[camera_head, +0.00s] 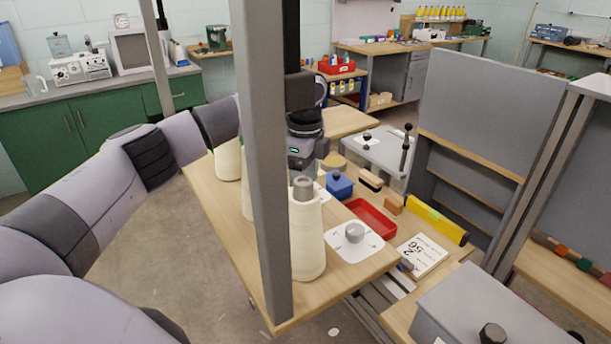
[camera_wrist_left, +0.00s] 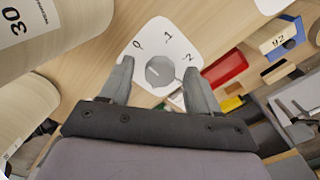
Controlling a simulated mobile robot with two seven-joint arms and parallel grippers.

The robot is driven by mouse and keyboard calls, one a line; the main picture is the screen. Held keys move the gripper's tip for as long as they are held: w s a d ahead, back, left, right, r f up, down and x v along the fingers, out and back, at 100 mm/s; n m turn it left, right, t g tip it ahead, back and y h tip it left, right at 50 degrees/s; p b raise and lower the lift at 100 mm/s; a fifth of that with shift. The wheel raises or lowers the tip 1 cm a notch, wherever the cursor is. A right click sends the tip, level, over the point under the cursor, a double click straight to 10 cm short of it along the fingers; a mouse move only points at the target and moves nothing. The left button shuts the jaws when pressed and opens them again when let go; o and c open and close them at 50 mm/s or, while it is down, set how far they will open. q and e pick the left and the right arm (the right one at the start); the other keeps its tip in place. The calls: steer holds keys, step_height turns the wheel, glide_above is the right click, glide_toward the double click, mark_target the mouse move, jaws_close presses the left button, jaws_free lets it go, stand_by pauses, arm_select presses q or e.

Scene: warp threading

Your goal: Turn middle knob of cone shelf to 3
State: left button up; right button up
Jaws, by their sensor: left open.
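In the left wrist view, a round grey knob (camera_wrist_left: 160,72) sits on a white dial plate (camera_wrist_left: 152,30) marked 0, 1 and 2. The 3 is not visible, and I cannot read the knob's setting with certainty. My left gripper (camera_wrist_left: 159,69) is open, one finger on each side of the knob; contact is unclear. In the head view, my left gripper (camera_head: 308,168) points down over the wooden cone shelf (camera_head: 215,195), partly behind a grey post. A nearer grey knob (camera_head: 354,232) on a white plate is in plain sight. My right gripper is not in view.
A large cream cone (camera_head: 308,240) stands close beside the gripper, with another cone (camera_head: 228,160) farther back. The grey upright post (camera_head: 262,150) crosses the shelf. A red tray (camera_head: 370,218) and blue box (camera_head: 340,186) lie to the right.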

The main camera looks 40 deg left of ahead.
arm_select(q)
steer(key=c, duration=1)
steer(key=shift+c, duration=0.2)
